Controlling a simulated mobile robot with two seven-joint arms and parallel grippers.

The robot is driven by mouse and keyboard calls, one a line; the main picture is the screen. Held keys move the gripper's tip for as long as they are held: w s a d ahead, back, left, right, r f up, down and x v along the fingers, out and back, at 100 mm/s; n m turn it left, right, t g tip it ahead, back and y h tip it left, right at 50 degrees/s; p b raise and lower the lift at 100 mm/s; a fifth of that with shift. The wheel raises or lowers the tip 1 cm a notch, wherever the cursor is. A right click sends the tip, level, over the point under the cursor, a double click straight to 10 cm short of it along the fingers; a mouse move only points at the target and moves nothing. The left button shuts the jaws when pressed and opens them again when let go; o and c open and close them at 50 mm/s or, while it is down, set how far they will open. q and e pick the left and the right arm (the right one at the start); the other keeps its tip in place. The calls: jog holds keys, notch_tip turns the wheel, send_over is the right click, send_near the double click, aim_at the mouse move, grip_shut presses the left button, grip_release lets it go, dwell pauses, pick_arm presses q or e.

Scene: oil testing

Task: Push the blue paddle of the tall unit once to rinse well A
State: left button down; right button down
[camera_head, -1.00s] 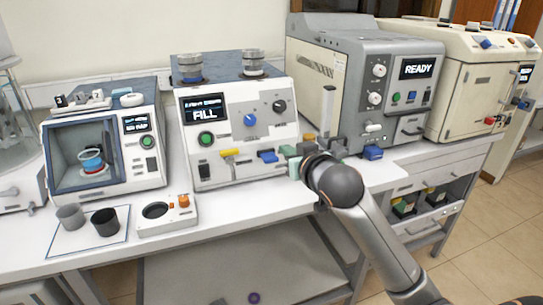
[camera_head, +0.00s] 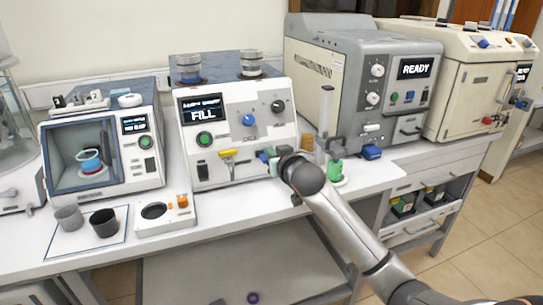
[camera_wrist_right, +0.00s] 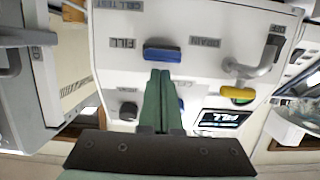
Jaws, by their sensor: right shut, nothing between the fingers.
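The white unit with the FILL screen (camera_head: 205,110) carries a blue paddle (camera_head: 268,152) low on its front, beside a yellow lever (camera_head: 228,153). In the right wrist view the blue paddle (camera_wrist_right: 162,53) sits between the FILL and DRAIN labels. My right gripper (camera_wrist_right: 160,73) is shut and empty, its green fingertips at the paddle's edge; I cannot tell whether they touch. In the head view my right wrist partly hides the fingers. The taller grey READY unit (camera_head: 365,45) also has a blue paddle (camera_head: 371,152). My left gripper is not in view.
A green item (camera_head: 335,170) and a clear upright column (camera_head: 326,115) stand right of my wrist. Two cups (camera_head: 104,222) and a small white device (camera_head: 165,216) are at the left front. The bench top (camera_head: 230,208) before the FILL unit is clear.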

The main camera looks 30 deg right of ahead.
jog(key=shift+f, duration=0.45)
